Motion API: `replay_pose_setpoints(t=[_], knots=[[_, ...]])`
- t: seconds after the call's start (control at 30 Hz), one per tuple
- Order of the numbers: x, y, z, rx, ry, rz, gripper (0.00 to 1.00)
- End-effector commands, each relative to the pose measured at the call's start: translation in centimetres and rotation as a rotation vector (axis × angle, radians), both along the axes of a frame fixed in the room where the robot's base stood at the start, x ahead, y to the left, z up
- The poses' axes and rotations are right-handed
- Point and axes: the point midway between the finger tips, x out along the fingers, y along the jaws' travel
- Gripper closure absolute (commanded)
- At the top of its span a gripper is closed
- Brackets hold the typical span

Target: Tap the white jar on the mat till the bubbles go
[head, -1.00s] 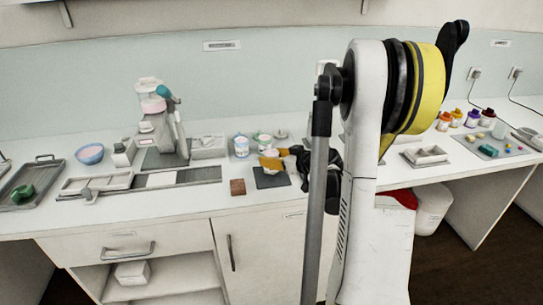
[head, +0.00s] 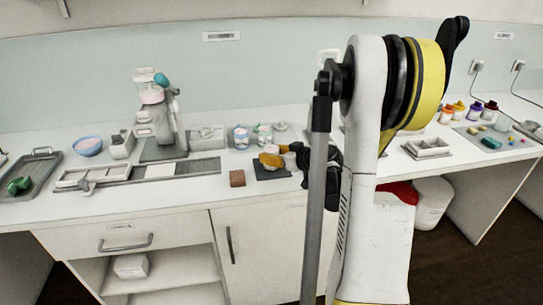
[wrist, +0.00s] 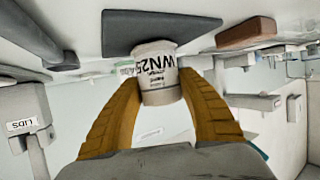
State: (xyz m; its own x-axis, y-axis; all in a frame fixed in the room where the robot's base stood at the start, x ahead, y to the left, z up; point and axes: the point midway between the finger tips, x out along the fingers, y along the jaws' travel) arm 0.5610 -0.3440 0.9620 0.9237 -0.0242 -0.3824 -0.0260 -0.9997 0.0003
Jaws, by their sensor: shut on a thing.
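The white jar (wrist: 155,66) with dark lettering is between the yellow fingers of my gripper (wrist: 158,88) in the wrist view, which shows the scene upside down. My gripper is shut on its sides. The dark grey mat (wrist: 125,28) lies just beyond the jar's base. I cannot tell whether base and mat touch. In the head view my gripper (head: 270,160) is low over the mat (head: 263,175), and the fingers largely hide the jar. Bubbles cannot be made out.
A reddish-brown block (head: 237,178) lies left of the mat; it also shows in the wrist view (wrist: 246,33). A labelled jar (head: 240,137) stands behind. The counter's front strip is clear.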

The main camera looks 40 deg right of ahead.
Motion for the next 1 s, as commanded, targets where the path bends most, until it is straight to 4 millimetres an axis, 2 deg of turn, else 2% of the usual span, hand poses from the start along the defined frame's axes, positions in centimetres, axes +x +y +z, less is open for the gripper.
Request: replay_pose_setpoints(t=[0.13, 0.27, 0.57, 0.8, 1.0], knots=[[0.0, 0.0, 1.8, 0.000, -0.001, 0.000, 0.94], [0.0, 0.0, 2.5, 0.000, -0.001, 0.000, 0.94], [0.0, 0.0, 1.9, 0.000, -0.001, 0.000, 0.94], [0.0, 0.0, -1.0, 0.001, -0.001, 0.000, 0.94], [0.0, 0.0, -0.3, 0.000, 0.000, 0.000, 0.94]])
